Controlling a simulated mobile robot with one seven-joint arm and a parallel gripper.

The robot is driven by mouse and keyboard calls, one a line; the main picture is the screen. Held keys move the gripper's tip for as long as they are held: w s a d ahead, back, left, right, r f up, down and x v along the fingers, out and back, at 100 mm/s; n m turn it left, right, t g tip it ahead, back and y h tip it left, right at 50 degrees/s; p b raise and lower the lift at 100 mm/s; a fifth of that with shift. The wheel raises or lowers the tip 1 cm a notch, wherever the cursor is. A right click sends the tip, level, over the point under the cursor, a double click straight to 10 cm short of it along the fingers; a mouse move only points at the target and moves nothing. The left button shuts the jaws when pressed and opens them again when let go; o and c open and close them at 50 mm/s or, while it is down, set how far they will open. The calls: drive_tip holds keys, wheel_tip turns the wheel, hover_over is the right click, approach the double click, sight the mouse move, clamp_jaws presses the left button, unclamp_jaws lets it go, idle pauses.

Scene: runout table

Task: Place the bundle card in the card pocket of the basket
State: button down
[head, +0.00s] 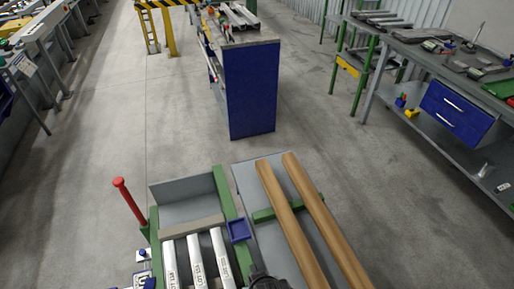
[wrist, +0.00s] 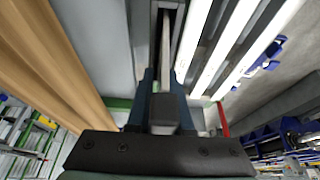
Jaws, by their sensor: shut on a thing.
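My gripper (wrist: 165,78) is shut on a thin, pale strip (wrist: 166,45), seen nearly edge-on in the wrist view. It is likely the bundle card, but no face or print shows. In the head view only the dark top of my gripper (head: 268,282) shows at the bottom edge, and what it holds is hidden. The basket (head: 187,189) has grey walls and green posts and holds white labelled bars (head: 196,262). A small blue square holder (head: 238,230), likely the card pocket, sits at its right side, beyond my gripper. I cannot make out this holder in the wrist view.
Two long wooden bars (head: 300,215) lie right of the basket. A red-topped post (head: 128,200) rises at its left. A blue-ended rack (head: 253,92) stands beyond across bare floor. A grey workbench (head: 440,60) is at the far right.

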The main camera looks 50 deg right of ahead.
drive_tip(key=shift+f, duration=0.15)
drive_tip(key=c, duration=0.8)
unclamp_jaws()
drive_tip(key=v, duration=1.2)
drive_tip(key=shift+r, duration=0.25)
drive_tip(key=shift+w, duration=0.1)
